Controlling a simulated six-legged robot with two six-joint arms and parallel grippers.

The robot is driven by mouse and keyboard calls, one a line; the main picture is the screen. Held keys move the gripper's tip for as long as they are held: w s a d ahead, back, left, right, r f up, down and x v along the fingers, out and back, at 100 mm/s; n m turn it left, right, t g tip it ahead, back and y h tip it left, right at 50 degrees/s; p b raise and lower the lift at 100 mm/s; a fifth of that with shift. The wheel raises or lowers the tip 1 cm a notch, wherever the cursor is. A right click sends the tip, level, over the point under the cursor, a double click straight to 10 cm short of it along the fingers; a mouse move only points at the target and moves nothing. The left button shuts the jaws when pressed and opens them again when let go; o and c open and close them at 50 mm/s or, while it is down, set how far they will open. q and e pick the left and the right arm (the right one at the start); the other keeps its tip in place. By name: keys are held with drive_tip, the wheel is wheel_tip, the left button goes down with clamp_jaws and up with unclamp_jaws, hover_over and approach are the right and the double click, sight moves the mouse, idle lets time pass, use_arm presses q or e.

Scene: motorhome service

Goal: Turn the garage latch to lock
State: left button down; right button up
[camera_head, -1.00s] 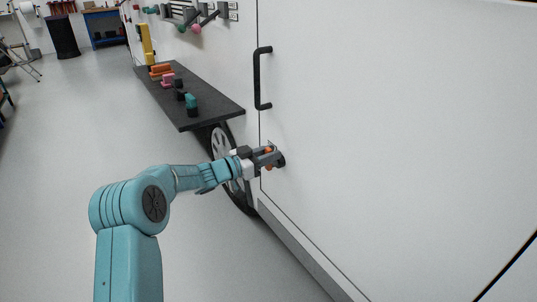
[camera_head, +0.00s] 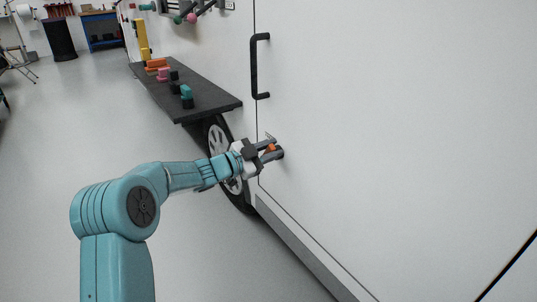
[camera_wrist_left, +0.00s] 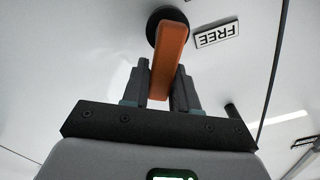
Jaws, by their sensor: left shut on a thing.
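The garage latch is an orange lever on a round black base on the white vehicle wall. In the left wrist view the orange lever (camera_wrist_left: 169,55) runs from the black base (camera_wrist_left: 166,22) down between the two fingers. A small sign reading FREE (camera_wrist_left: 217,34) is beside it, upside down in this view. My left gripper (camera_head: 272,147) is at the latch and shut on the orange lever; its fingers (camera_wrist_left: 161,85) show on both sides of it. In the head view the fingers hide most of the latch. My right gripper is in neither view.
A black vertical handle (camera_head: 255,66) is on the white door (camera_head: 400,120) above the latch. A dark shelf (camera_head: 190,95) with several coloured pieces juts out at the left over a wheel (camera_head: 218,140).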

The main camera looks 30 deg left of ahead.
use_arm(q)
drive_tip(key=m+b, duration=0.1)
drive_tip(key=m, duration=0.1)
drive_tip(key=d+f+m+b, duration=0.1)
drive_tip(key=b, duration=0.1)
drive_tip(key=f+m+b, duration=0.1)
drive_tip(key=m+b, duration=0.1)
drive_tip(key=shift+s+d+m, duration=0.15)
drive_tip(key=shift+s+m, duration=0.1)
drive_tip(key=shift+m, duration=0.05)
drive_tip(key=m+b, duration=0.2)
drive_tip(key=f+m+b, duration=0.1)
drive_tip(key=m+b, duration=0.1)
drive_tip(key=shift+s+d+f, duration=0.1)
drive_tip(key=shift+d, duration=0.15)
drive_tip(key=shift+f+m+b, duration=0.2)
drive_tip(key=shift+m+b, duration=0.6)
drive_tip(key=shift+m, duration=0.3)
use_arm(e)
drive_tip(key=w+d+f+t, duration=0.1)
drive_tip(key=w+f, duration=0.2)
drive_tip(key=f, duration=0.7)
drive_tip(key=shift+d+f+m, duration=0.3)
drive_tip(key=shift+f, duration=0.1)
use_arm(q)
drive_tip(key=c, duration=1)
unclamp_jaws()
drive_tip(key=shift+o, duration=0.2)
